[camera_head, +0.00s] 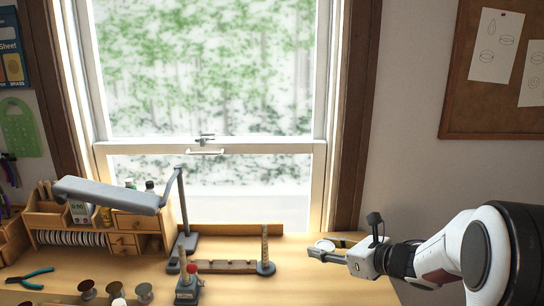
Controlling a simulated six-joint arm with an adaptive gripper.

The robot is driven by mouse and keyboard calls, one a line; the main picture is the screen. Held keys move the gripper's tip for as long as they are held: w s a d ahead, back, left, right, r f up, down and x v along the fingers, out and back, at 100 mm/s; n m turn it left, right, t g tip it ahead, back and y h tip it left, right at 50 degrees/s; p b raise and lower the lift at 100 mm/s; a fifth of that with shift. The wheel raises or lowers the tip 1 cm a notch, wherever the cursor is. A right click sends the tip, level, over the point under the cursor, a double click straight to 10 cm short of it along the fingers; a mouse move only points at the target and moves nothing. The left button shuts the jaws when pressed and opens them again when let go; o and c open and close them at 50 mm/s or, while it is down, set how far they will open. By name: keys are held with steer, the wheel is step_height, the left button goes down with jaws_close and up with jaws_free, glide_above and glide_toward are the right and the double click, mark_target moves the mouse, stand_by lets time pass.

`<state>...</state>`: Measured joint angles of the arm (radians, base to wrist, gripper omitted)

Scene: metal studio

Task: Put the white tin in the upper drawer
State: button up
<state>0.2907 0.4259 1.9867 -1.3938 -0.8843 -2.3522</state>
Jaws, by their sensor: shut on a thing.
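My gripper (318,253) is at the right of the bench, its fingers pointing left. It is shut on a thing. A small white round thing (325,245), which looks like the white tin, shows right at the fingers' far side, partly hidden by them. A wooden desk organizer (72,221) stands at the left of the bench. It has an upper drawer (135,222) with smaller drawers (122,240) below it. The upper drawer looks shut. My gripper is well to the right of the organizer.
A grey lamp (110,195) reaches over the organizer. A wooden rack with a post (265,250) and a small red-topped tool (189,285) stand between organizer and gripper. Blue pliers (30,279) and several spools (87,289) lie at front left. The front right bench is clear.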

steer(key=s+d+r+m+t+h, duration=0.1)
steer(key=s+d+m+t+h, duration=0.2)
steer(key=d, duration=0.6)
steer(key=s+d+r+m+h, duration=0.1)
steer(key=s+d+m+h, duration=0.2)
steer(key=d+m+h, duration=0.45)
steer(key=s+d+r+m+g+h, duration=0.1)
steer(key=s+d+r+m+h, duration=0.1)
steer(key=s+d, duration=0.7)
steer(key=s+d+r+m+g+h, duration=0.2)
steer(key=s+d+r+m+h, duration=0.1)
steer(key=s+d, duration=0.6)
steer(key=shift+s+r+h, duration=0.3)
steer(key=shift+s+h, duration=0.55)
steer(key=shift+s, duration=0.25)
